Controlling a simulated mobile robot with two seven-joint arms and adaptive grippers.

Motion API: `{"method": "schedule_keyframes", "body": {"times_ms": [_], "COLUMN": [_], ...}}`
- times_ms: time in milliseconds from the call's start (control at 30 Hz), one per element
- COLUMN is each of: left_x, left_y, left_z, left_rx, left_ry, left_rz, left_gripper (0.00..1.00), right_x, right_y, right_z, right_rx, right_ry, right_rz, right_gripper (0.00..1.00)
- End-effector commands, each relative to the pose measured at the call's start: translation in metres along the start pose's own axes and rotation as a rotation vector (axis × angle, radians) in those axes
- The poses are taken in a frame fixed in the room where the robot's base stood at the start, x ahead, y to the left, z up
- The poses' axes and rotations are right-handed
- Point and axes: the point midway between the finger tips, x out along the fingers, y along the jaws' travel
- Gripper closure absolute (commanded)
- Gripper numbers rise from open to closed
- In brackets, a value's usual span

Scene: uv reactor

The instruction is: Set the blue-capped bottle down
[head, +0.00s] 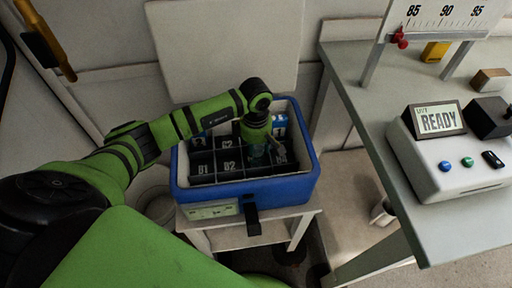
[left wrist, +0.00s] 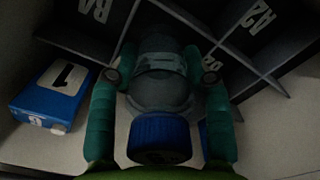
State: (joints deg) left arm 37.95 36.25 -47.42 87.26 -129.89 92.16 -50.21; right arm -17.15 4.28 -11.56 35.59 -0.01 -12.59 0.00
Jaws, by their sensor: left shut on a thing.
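The blue-capped bottle shows in the left wrist view, with its blue cap (left wrist: 160,138) near the camera and its clear grey body (left wrist: 160,95) beyond. My left gripper (left wrist: 160,76) is shut on the bottle, one green finger on each side. In the head view my left gripper (head: 257,148) reaches down into the blue crate (head: 250,190), over its right-hand compartments, and mostly hides the bottle. Dark dividers with white labels such as B1 and B2 split the crate. Whether the bottle touches the crate floor cannot be told. My right gripper is out of view.
The crate stands on a small white table (head: 297,214). To the right, a grey bench (head: 365,88) carries a white device (head: 455,168) reading READY and a scale panel (head: 445,18).

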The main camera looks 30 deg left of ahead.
Motion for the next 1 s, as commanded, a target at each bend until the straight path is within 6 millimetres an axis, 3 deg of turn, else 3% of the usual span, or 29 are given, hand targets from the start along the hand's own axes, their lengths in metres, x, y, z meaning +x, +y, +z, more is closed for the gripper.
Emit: {"method": "schedule_keyframes", "body": {"times_ms": [200,233,267,300,667,833,1000], "left_x": [0.003,0.004,0.004,0.004,0.001,-0.016,-0.051], "left_y": [0.001,0.0,0.0,0.0,0.0,0.0,0.002], "left_z": [0.0,0.0,0.0,0.0,0.0,0.0,0.0], "left_rx": [0.0,0.0,0.0,0.0,0.0,0.001,0.002], "left_ry": [-0.001,0.0,0.0,0.0,0.0,-0.002,-0.001], "left_rz": [0.002,0.001,0.0,0.0,0.0,-0.001,0.007], "left_gripper": [0.91,0.43,0.31,0.27,0.27,0.27,0.27], "right_x": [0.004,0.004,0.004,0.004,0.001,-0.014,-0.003], "right_y": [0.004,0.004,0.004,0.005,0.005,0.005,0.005], "right_z": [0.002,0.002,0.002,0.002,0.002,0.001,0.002], "right_rx": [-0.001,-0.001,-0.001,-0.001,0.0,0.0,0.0], "right_ry": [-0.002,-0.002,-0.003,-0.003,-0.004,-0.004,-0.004], "right_rz": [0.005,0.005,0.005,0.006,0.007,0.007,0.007], "right_gripper": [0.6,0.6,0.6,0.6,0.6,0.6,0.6]}}
